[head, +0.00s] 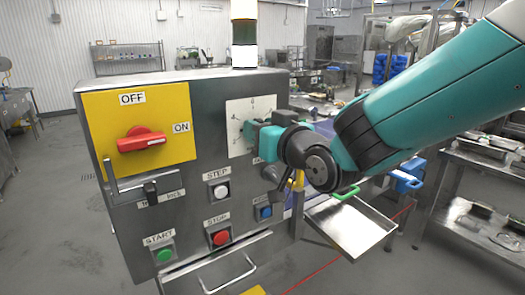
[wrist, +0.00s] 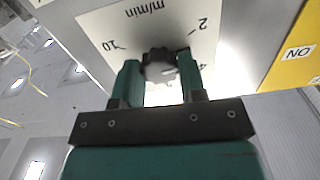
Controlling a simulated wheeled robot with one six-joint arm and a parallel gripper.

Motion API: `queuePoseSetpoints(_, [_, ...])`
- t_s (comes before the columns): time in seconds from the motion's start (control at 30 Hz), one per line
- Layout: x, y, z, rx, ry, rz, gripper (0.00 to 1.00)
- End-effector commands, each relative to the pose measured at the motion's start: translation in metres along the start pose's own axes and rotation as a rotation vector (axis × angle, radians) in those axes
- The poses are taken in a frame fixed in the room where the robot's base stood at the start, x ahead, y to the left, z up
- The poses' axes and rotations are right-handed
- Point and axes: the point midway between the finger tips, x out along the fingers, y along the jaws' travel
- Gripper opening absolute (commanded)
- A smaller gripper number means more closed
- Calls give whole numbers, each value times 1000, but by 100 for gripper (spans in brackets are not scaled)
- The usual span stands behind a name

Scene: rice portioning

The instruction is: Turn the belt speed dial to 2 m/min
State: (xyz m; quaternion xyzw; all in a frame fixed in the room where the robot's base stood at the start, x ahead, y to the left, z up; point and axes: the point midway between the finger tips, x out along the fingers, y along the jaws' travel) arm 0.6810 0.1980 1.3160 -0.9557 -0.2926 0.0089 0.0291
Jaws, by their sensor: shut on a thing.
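The belt speed dial plate (wrist: 100,22) is a pale panel marked "m/min", with 10, 2 and 4 readable in the wrist view, where it appears upside down. Its dark, ridged knob (wrist: 158,60) sits between the two green fingers of my gripper (wrist: 160,72), which is shut on it. A light mark on the knob faces roughly right, towards the 4 side; its exact reading is unclear. In the head view the white dial plate (head: 237,112) is on the upper right of the grey control box, and my gripper (head: 252,131) covers the knob.
The control box also carries a red OFF/ON switch (head: 141,139) on a yellow panel, a white STEP button (head: 220,191), a red STOP button (head: 221,238), a green START button (head: 164,255) and a blue button (head: 265,211). A metal tray (head: 350,228) is at the right, below my arm.

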Motion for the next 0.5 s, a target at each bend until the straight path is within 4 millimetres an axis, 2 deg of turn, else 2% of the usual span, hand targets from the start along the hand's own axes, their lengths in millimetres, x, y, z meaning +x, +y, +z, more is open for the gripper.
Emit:
queuePoseSetpoints(0.03, [0,1,6,-42,5,1,14])
queuePoseSetpoints(0.5, [0,0,2,-342,2,2,14])
